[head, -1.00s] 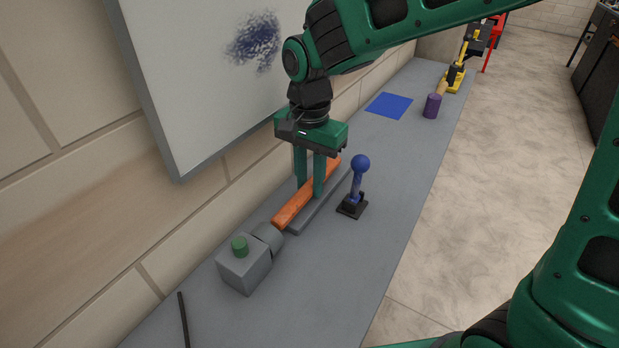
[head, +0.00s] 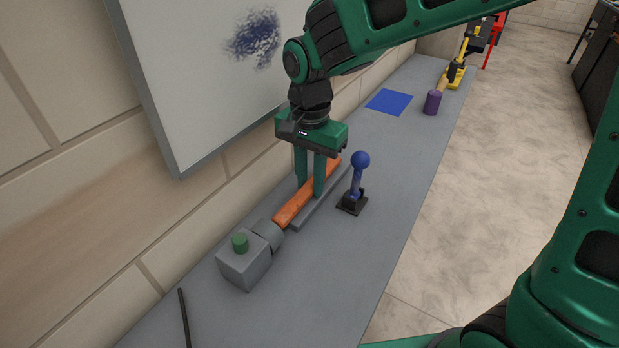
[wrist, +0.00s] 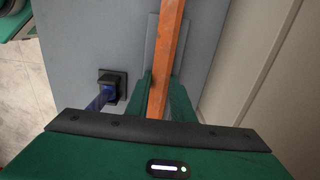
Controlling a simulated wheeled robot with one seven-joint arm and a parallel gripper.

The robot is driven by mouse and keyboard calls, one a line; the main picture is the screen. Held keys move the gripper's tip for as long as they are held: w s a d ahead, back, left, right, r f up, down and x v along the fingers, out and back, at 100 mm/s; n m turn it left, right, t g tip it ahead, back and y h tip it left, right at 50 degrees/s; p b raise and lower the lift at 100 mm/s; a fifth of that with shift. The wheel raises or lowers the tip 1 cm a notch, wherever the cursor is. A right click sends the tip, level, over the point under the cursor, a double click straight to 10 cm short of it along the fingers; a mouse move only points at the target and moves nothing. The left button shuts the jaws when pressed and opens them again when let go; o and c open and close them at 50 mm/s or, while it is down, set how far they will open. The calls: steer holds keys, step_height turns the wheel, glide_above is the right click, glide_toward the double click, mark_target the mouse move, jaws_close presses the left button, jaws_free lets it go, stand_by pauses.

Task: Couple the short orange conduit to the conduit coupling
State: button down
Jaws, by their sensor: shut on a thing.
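The short orange conduit (head: 293,211) lies lengthwise along a low grey rail (head: 322,207) on the bench. My gripper (head: 310,193) points down and is shut on the conduit around its middle. The grey conduit coupling (head: 245,265) is a block with a round socket (head: 268,234) and a green button on top. In the wrist view the orange conduit (wrist: 169,45) runs between my green fingers (wrist: 160,95).
A blue ball-topped lever (head: 358,180) on a black base stands close to the right of my gripper. A whiteboard (head: 200,80) hangs on the wall at left. A blue square (head: 389,102) and a purple-headed mallet (head: 433,102) lie farther back. A dark rod (head: 184,315) is at the near left.

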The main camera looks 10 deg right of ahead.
mark_target(297, 197)
steer(key=shift+s+a, duration=0.75)
steer(key=shift+s, duration=0.2)
steer(key=shift+s+a, duration=0.75)
steer(key=shift+s, duration=0.15)
steer(key=c, duration=1.5)
jaws_free()
steer(key=shift+o, duration=0.2)
steer(key=shift+r, duration=0.15)
step_height(297, 197, up, 10)
steer(key=shift+r, duration=0.25)
